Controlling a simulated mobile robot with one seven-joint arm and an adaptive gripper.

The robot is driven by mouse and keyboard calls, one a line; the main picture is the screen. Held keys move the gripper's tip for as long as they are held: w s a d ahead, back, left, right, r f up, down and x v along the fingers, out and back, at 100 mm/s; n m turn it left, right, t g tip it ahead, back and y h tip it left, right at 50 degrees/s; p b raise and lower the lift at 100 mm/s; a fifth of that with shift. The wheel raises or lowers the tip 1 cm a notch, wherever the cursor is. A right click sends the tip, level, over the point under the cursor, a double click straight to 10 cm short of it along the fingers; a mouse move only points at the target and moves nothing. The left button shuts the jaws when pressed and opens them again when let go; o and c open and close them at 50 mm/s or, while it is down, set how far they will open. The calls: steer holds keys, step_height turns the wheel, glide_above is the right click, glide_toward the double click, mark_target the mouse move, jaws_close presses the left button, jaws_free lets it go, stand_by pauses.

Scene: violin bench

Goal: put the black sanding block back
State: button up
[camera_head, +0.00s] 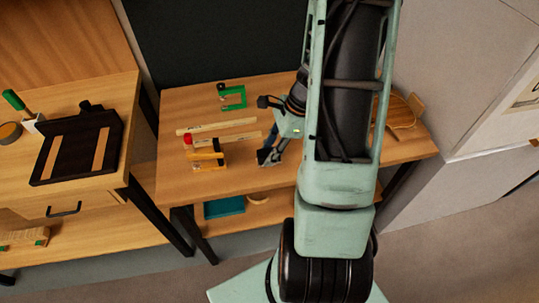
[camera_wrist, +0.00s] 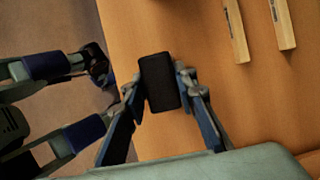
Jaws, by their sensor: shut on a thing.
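The black sanding block (camera_wrist: 159,83) is a dark block between the two fingertips of my gripper (camera_wrist: 158,88) in the wrist view. The gripper is shut on it, with a finger against each side. In the wrist view the block is over the wooden bench near its edge; I cannot tell whether it touches the top. In the head view my gripper (camera_head: 267,157) is low over the front part of the bench (camera_head: 225,180), right of the clamps. The block cannot be made out clearly there.
A yellow clamp with a red knob (camera_head: 207,155), a green clamp (camera_head: 233,97) and two wooden strips (camera_head: 217,125) lie on the bench. A violin-like body (camera_head: 402,113) is at the right. A left table holds a black tray (camera_head: 75,145). A teal box (camera_head: 224,207) sits on the lower shelf.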

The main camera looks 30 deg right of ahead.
steer(key=shift+f, duration=0.8)
steer(key=shift+f, duration=0.15)
steer(key=o, duration=1.1)
steer(key=shift+o, duration=0.2)
steer(key=shift+r, duration=0.2)
steer(key=p+v, duration=0.1)
steer(key=v, duration=1.1)
steer(key=shift+s+d+f, duration=0.1)
